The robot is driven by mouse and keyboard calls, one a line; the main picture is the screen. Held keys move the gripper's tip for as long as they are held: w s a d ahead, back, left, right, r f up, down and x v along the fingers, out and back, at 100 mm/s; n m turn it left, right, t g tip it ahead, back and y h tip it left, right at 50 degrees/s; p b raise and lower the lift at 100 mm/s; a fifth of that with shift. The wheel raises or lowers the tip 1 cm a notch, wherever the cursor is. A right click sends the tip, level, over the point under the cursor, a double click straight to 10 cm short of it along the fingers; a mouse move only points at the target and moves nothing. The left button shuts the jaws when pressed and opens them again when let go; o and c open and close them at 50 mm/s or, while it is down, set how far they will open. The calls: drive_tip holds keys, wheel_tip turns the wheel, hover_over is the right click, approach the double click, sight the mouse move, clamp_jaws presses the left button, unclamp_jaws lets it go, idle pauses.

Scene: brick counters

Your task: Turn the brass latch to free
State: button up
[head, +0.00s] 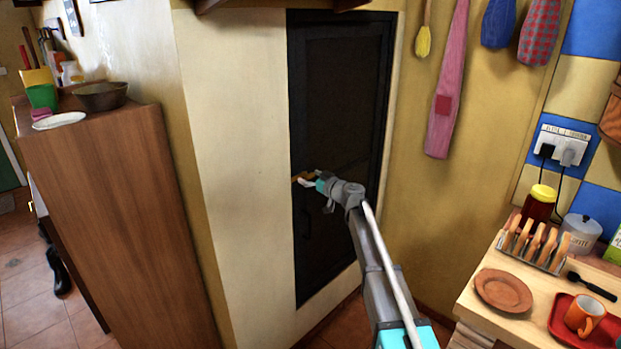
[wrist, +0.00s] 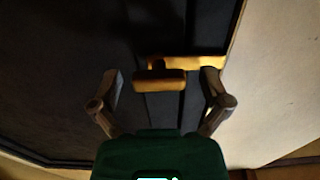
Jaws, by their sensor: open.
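The brass latch (head: 301,177) is on the left edge of a dark door (head: 340,80), in the middle of the head view. In the wrist view the latch (wrist: 205,62) shows as a bar lying across, with a shorter brass block (wrist: 160,80) in front of it. My gripper (head: 312,182) is at the latch and hides part of it in the head view. In the wrist view my gripper (wrist: 161,75) is open, one finger on each side of the short block. Gaps show between the block and both fingers, and the right finger overlaps the bar's right end.
A cream wall (head: 235,150) borders the door on the left, with a wooden cabinet (head: 110,210) beyond. At the right a counter (head: 480,312) holds a toast rack (head: 535,248), a brown plate (head: 503,290) and a red tray (head: 560,330). Cloths hang on the yellow wall.

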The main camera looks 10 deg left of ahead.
drive_tip(key=shift+d, duration=0.1)
drive_tip(key=c, duration=1.2)
drive_tip(key=shift+o, duration=0.2)
